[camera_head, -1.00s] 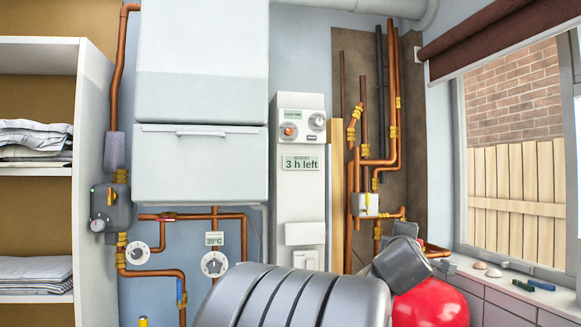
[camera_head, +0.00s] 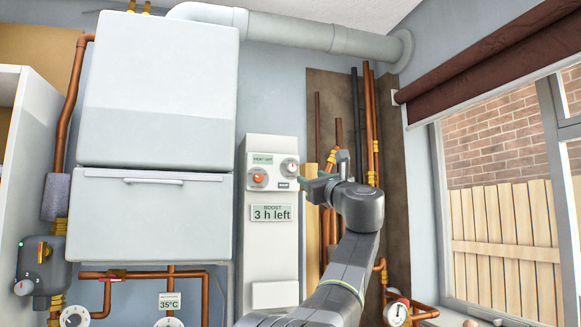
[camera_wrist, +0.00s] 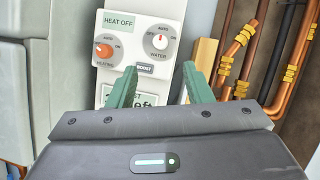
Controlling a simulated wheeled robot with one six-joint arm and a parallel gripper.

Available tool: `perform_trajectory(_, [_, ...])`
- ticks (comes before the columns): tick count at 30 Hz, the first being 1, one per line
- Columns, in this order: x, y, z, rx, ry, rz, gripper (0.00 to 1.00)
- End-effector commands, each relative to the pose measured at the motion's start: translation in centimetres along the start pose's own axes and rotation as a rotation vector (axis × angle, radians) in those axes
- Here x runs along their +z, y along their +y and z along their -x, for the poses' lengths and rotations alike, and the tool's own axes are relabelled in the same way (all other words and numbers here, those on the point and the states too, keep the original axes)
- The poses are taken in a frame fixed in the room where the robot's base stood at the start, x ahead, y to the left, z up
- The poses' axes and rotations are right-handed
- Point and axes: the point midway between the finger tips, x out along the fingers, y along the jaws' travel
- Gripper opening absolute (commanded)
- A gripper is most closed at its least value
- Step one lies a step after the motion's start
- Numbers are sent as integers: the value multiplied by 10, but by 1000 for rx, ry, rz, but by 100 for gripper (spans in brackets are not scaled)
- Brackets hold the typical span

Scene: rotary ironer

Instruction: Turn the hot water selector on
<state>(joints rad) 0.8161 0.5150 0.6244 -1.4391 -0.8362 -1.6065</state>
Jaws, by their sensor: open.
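The white control panel (camera_head: 272,153) on the wall unit has two round knobs. The right one, labelled WATER, is the hot water selector (camera_wrist: 159,40), white with a small red mark; its exact setting is hard to read. It also shows in the head view (camera_head: 289,167). The left knob, labelled HEATING (camera_wrist: 104,50), is orange. My gripper (camera_wrist: 159,72) is open and empty, its two green fingers spread just below the water knob in the wrist view and apart from it. In the head view my gripper (camera_head: 306,184) is at the panel's lower right.
A BOOST button (camera_wrist: 145,68) sits between and below the knobs. A display (camera_head: 272,214) below reads "3 h left"; a small one (camera_wrist: 118,21) reads "HEAT OFF". Copper pipes (camera_head: 372,130) run to the right of the panel. A white boiler cabinet (camera_head: 155,215) stands at left.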

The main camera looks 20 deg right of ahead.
Motion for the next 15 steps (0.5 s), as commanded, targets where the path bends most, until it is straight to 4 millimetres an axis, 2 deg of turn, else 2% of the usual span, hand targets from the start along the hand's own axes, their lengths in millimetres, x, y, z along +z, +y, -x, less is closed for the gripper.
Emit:
perform_trajectory(1, [4,-1,-14,4,0,-3,46])
perform_trajectory(6, [5,-1,-51,3,0,-3,46])
perform_trajectory(12, [4,-1,-86,1,-1,-5,46])
perform_trajectory(15, [4,-1,-97,1,-1,-5,46])
